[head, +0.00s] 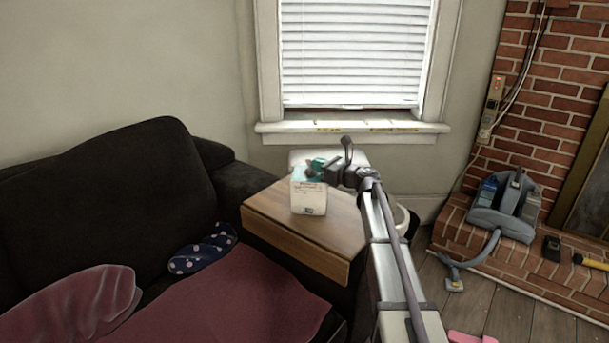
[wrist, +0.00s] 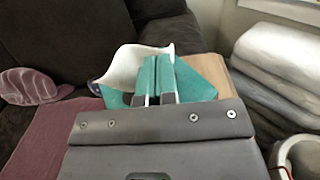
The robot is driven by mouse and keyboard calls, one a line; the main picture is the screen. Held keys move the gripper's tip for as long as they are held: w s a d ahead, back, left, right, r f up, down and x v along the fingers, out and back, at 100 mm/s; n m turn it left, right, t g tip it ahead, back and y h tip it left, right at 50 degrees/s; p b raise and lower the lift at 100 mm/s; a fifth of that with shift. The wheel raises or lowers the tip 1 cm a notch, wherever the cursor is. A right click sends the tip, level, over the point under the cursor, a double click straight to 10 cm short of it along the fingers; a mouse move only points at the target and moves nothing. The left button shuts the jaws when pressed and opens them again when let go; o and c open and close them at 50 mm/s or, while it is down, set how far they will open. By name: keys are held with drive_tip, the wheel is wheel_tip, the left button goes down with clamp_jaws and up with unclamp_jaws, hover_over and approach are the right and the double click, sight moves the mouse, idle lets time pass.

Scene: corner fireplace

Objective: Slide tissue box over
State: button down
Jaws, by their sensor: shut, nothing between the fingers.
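The tissue box (head: 309,196) is white with a teal top and stands upright on the wooden table (head: 318,236), near its back edge. In the wrist view its teal top (wrist: 204,76) shows around my fingers, with a white tissue (wrist: 128,62) sticking up on the left. My gripper (head: 316,170) is shut with nothing between its fingers. It is at the top of the box; I cannot tell whether it touches. In the wrist view my gripper (wrist: 160,72) covers the middle of the box top.
A dark sofa (head: 110,195) with a red blanket (head: 245,305) and a dotted cushion (head: 203,250) is left of the table. A white stacked object (wrist: 285,70) stands behind and right of it. The table's front part is bare. A vacuum (head: 507,205) sits on the brick hearth.

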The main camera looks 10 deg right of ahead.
drive_tip(key=x, duration=1.2)
drive_tip(key=shift+w+d, duration=0.15)
drive_tip(key=shift+w, duration=0.15)
